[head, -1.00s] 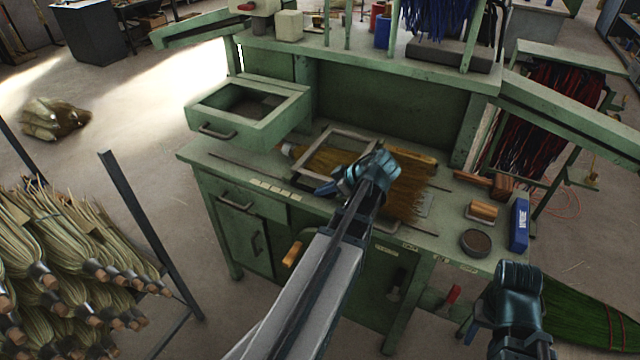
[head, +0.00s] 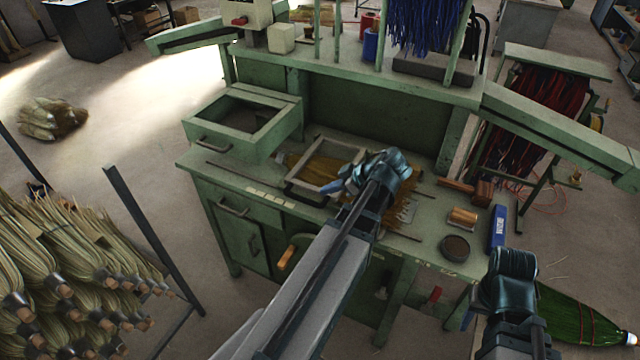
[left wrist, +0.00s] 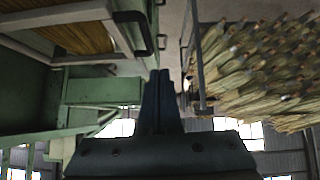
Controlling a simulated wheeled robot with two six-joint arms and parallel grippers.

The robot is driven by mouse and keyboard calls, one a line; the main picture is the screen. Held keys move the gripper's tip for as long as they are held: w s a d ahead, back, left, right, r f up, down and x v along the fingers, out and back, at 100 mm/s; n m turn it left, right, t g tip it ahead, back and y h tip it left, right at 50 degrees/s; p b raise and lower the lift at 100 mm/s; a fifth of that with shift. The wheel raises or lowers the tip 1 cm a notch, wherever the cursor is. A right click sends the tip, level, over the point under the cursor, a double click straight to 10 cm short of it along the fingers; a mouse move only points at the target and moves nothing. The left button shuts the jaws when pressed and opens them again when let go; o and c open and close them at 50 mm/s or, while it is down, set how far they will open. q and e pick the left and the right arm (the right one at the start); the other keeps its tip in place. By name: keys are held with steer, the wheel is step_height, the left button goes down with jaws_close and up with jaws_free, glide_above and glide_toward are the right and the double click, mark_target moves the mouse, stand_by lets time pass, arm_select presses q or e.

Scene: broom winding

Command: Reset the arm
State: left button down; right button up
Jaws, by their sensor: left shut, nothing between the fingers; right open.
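My left gripper (head: 350,180) hangs over the green workbench (head: 225,172) in the head view, above a straw broom head (head: 325,172) and a frame lying there, and hides part of them. In the left wrist view its two fingers (left wrist: 160,88) are shut together with nothing between them. My right gripper (head: 492,298) is at the bench's front right corner in the head view. It is open, and I see nothing held in it; its fingertips are mostly hidden.
An open drawer box (head: 245,125) stands on the bench's left. A blue box (head: 497,228), a round dark tin (head: 455,247) and a wooden spool (head: 463,217) are at its right end. Straw bundles (head: 60,265) fill a rack at left.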

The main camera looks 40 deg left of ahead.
arm_select(q)
steer(key=shift+p+v, duration=0.35)
steer(key=shift+v, duration=0.6)
steer(key=s+d+f+m+h+b, duration=0.1)
steer(key=s+d+f+m+h, duration=0.1)
steer(key=d+m, duration=0.6)
steer(key=s+d+f+m+t+h+b, duration=0.1)
steer(key=s+d+f+m+h, duration=0.2)
steer(key=d, duration=1.1)
steer(key=s+d+f+m+h+b, duration=0.1)
steer(key=d+f+m, duration=0.4)
steer(key=d+m, duration=0.6)
steer(key=s+m+h, duration=0.1)
steer(key=m, duration=0.1)
steer(key=shift+s+d+f+m+h+b, duration=0.2)
steer(key=shift+d+m+h+b, duration=0.1)
steer(key=shift+d+h+b, duration=0.1)
